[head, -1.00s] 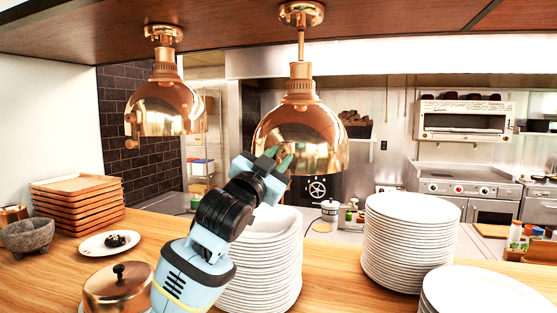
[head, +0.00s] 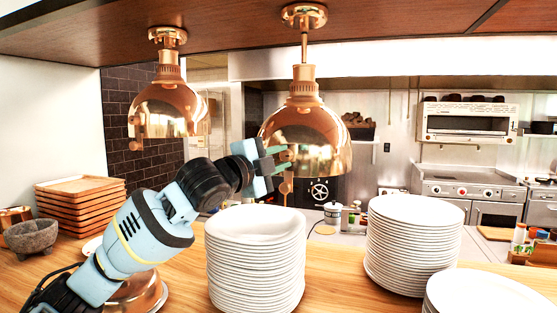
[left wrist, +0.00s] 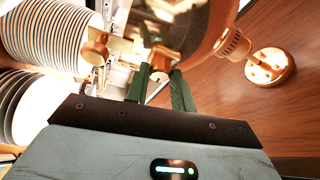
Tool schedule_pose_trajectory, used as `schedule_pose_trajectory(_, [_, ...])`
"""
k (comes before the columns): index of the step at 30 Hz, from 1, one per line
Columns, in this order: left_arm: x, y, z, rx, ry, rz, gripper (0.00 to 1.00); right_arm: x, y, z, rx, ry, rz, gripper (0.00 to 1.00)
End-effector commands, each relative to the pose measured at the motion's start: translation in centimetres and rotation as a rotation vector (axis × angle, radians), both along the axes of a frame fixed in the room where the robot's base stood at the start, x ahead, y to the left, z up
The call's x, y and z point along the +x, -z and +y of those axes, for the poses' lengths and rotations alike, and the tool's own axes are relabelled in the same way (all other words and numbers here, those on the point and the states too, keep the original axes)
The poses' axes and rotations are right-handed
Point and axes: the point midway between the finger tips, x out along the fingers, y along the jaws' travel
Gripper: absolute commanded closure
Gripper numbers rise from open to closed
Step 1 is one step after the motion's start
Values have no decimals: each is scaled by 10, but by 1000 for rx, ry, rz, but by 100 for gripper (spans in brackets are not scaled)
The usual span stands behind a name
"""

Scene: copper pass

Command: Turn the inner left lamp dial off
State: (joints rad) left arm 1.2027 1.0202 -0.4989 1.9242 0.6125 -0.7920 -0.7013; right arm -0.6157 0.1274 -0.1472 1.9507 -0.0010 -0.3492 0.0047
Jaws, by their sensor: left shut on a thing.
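The inner left copper lamp (head: 318,130) hangs from the ceiling above the plates. My left gripper (head: 284,158) reaches up from the left to the near lower side of this lamp. Its green fingers are shut on a small copper piece at the rim, which looks like the lamp's dial (left wrist: 163,60). The fingers hide much of it, so its turn angle cannot be told. A second copper knob (head: 285,187) hangs just below the fingers; it also shows in the left wrist view (left wrist: 95,50), apart from them. My right gripper is not in view.
Another copper lamp (head: 165,108) hangs further left. Tall plate stacks (head: 255,262) (head: 400,245) stand below on the wooden counter (head: 335,285). Stacked wooden trays (head: 80,205) and a stone bowl (head: 30,237) are at the left. A copper dome (head: 150,292) sits under my left arm.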

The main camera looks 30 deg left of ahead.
Motion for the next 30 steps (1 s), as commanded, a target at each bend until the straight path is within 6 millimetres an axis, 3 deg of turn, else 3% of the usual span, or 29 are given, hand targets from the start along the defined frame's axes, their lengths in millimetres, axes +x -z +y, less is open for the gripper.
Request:
schedule_pose_trajectory(22, [0, -1, 0, 85, 0, 19, 98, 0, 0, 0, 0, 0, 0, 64])
schedule_pose_trajectory(23, [0, -1, 0, 84, 0, 19, 73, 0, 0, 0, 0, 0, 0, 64])
schedule_pose_trajectory(27, [0, -1, 0, 84, 0, 20, 55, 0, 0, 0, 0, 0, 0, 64])
schedule_pose_trajectory(30, [0, -1, 0, 83, 1, 20, 54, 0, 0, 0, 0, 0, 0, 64])
